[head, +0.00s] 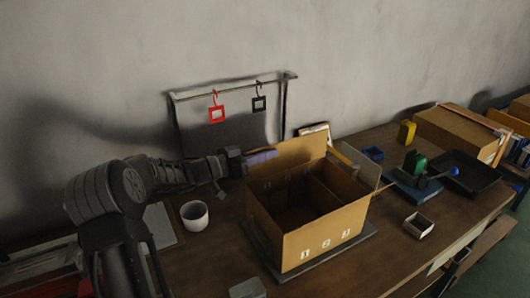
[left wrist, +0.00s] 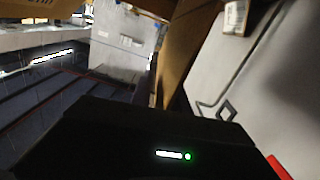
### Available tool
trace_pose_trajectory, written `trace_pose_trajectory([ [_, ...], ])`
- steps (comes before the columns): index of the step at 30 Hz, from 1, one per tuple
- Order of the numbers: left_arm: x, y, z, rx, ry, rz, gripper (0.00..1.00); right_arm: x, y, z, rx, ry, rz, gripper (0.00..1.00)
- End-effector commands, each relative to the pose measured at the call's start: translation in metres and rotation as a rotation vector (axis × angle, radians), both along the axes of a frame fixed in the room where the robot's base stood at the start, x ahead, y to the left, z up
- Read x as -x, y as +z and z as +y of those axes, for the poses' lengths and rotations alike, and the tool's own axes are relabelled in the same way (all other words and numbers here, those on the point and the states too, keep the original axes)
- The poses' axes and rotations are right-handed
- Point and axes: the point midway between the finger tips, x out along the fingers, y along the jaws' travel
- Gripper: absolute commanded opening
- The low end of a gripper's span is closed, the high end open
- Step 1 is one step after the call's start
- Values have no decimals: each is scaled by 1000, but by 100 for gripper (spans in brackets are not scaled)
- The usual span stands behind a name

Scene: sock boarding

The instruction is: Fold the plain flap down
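An open cardboard box (head: 325,243) with numbers on its front stands on a dark board on the table. One brown flap (head: 288,155) stands up at its back. A grey-white flap (head: 367,172) sticks out at its right side. My left gripper (head: 262,157) is at the back left of the box, close to the left end of the brown flap. Its fingertips are small and dim, so I cannot tell how far apart they are. The left wrist view shows a brown cardboard panel (left wrist: 183,50) close ahead; the fingers are not clear there. My right gripper does not show.
A white cup (head: 195,215) stands left of the box. A rail behind holds a red tag (head: 217,112) and a black tag (head: 259,103). A small open tray (head: 419,225), a green object (head: 414,163) and a dark tray (head: 468,172) lie to the right.

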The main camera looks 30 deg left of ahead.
Motion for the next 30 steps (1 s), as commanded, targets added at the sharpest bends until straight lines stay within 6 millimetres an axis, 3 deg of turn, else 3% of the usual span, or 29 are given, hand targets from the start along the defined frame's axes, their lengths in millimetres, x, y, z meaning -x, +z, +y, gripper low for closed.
trace_pose_trajectory([
  [11,3,1,2,-2,2,-1,25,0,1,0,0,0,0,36],
  [24,58,1,31,-2,3,2,25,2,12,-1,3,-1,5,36],
  [30,69,1,36,-2,0,-1,25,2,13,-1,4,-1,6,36],
])
